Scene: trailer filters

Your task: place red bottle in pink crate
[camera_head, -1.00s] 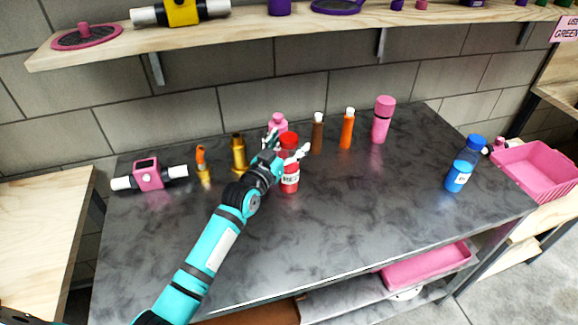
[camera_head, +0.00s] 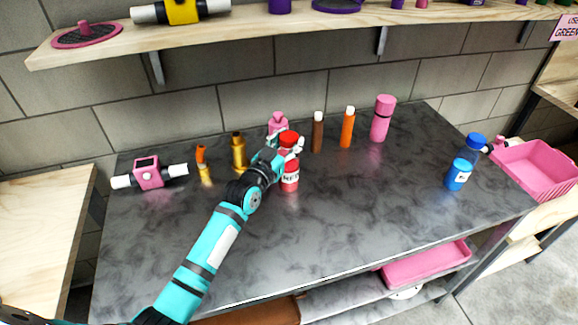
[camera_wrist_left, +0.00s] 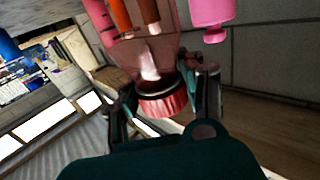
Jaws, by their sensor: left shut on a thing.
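The red bottle (camera_head: 290,182), with a red cap and a white label, stands upright on the dark marbled table in the head view. My left gripper (camera_head: 286,148) is shut on its upper part, just below the cap. In the left wrist view the bottle's ridged red cap (camera_wrist_left: 162,101) sits between the fingers of my left gripper (camera_wrist_left: 165,92). One pink crate (camera_head: 537,168) is at the far right, beyond the table's right end. Another pink crate (camera_head: 428,266) is on the shelf under the table's front edge. My right gripper does not show.
Behind the bottle stand a pink bottle (camera_head: 278,122), a brown bottle (camera_head: 318,135), an orange bottle (camera_head: 347,130) and a tall pink bottle (camera_head: 382,120). A blue bottle (camera_head: 460,172) stands near the table's right end. The table's front middle is clear. A wooden shelf (camera_head: 340,22) hangs above.

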